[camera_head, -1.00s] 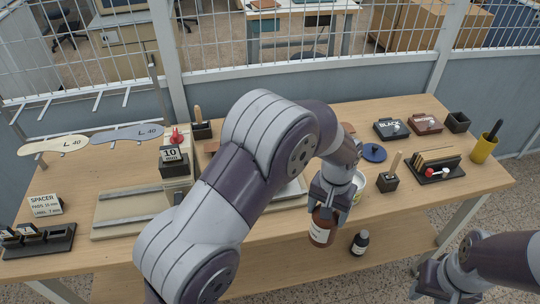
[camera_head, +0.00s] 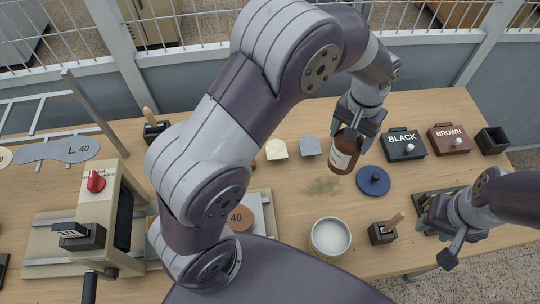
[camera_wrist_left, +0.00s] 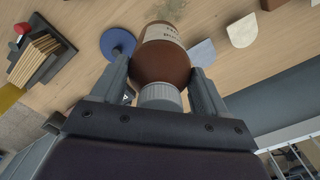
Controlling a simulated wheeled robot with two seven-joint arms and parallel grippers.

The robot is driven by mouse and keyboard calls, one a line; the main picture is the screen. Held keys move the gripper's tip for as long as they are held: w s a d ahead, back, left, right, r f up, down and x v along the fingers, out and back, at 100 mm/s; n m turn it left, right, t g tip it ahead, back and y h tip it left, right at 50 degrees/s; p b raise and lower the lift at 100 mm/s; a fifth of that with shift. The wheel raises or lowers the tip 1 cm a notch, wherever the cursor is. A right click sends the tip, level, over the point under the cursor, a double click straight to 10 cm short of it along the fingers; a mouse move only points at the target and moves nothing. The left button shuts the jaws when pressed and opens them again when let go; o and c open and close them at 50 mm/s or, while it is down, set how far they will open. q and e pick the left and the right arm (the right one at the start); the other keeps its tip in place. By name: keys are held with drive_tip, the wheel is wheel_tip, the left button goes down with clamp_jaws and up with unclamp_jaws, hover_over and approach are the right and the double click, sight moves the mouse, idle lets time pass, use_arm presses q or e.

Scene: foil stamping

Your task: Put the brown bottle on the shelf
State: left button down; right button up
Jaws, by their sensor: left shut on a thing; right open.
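The brown bottle (camera_head: 344,153) has a pale label and hangs in my left gripper (camera_head: 355,130), above the tabletop near the blue round lid. In the left wrist view the bottle (camera_wrist_left: 163,62) sits between the two fingers of the left gripper (camera_wrist_left: 160,78), its white ribbed cap towards the palm. The left gripper is shut on it. My right gripper (camera_head: 446,238) is open and empty at the right front of the table, close to the card holder. The lower shelf under the table is not clearly visible now.
The wooden table (camera_head: 290,215) carries a white-topped tin (camera_head: 330,238), a blue lid (camera_head: 373,180), a black box (camera_head: 404,145), a brown box (camera_head: 450,138), an empty black holder (camera_head: 492,140) and a stamp holder (camera_head: 382,232). A press (camera_head: 105,215) stands left. A fence runs behind.

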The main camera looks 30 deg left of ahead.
use_arm(q)
drive_tip(key=s+a+f+p, duration=0.4)
drive_tip(key=s+a+f, duration=0.2)
drive_tip(key=a+f, duration=0.2)
drive_tip(key=shift+s+f, duration=0.3)
drive_tip(key=shift+f, duration=0.5)
use_arm(e)
drive_tip(key=r, duration=0.2)
drive_tip(key=s+r, duration=0.1)
drive_tip(key=r, duration=0.2)
drive_tip(key=shift+s+d, duration=0.15)
drive_tip(key=shift+d, duration=0.05)
use_arm(q)
drive_tip(key=shift+a, duration=0.1)
use_arm(e)
drive_tip(key=shift+f, duration=0.1)
use_arm(q)
drive_tip(key=shift+c, duration=1.9)
unclamp_jaws()
drive_tip(key=shift+f, duration=0.15)
drive_tip(key=o, duration=0.4)
drive_tip(key=shift+c, duration=0.2)
